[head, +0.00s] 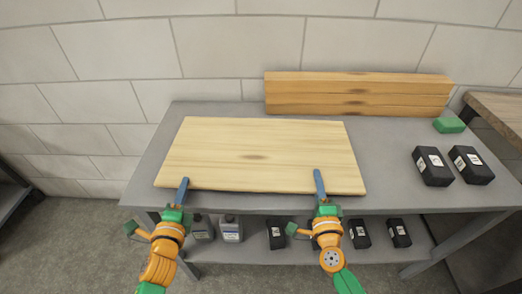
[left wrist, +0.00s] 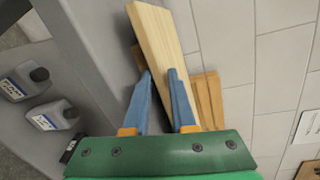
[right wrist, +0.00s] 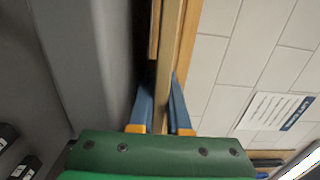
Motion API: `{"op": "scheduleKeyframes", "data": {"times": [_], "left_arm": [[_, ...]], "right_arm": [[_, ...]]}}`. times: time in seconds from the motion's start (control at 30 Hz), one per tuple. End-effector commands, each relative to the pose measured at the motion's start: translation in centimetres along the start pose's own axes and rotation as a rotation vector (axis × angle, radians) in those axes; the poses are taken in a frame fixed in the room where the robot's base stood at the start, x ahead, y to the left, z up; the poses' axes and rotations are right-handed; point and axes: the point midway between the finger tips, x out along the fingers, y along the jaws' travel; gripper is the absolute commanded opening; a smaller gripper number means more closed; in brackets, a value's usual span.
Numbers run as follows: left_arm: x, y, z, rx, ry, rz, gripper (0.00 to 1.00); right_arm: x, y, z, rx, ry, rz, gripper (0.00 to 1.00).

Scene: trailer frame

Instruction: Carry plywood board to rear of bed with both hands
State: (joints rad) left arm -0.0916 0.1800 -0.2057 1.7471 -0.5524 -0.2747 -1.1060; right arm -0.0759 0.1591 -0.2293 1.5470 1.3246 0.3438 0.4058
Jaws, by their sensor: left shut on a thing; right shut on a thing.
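The plywood board (head: 255,155) is a pale wooden rectangle over the left part of the grey workbench in the head view. My left gripper (head: 182,190) is shut on its front edge near the left corner. My right gripper (head: 319,184) is shut on its front edge toward the right end. The left wrist view shows the board (left wrist: 160,45) between the blue fingers (left wrist: 168,90). The right wrist view shows the board's edge (right wrist: 168,60) between the blue fingers (right wrist: 162,100). I cannot tell whether the board touches the bench top. No bed is recognisable in view.
Stacked timber beams (head: 355,94) lie along the back of the grey bench (head: 385,190). Two black boxes (head: 432,166) and a green block (head: 449,125) are on its right. Bottles (head: 230,228) and black boxes (head: 398,232) stand on the lower shelf. A wooden-topped table (head: 500,108) adjoins at right.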

Motion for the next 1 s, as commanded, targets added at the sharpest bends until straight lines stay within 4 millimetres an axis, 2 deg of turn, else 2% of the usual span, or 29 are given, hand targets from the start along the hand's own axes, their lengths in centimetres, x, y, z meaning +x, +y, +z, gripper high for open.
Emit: {"op": "scheduleKeyframes", "data": {"times": [0.37,0.47,0.73,1.0], "left_arm": [[0.0,-0.5,0.2,0.003,-0.001,-0.005,0.0],[-0.2,-1.3,0.4,0.003,-0.002,-0.004,0.0],[-0.8,-5.0,1.3,0.003,-0.001,-0.003,0.0],[-0.8,-4.9,1.3,0.003,-0.001,-0.002,0.0]], "right_arm": [[0.0,-0.3,0.0,0.0,0.0,0.0,0.0],[0.0,-1.2,0.0,-0.001,0.0,-0.001,0.0],[0.0,-5.2,0.0,-0.001,0.0,-0.004,0.0],[0.1,-5.2,0.0,-0.001,0.001,-0.005,0.0]]}}
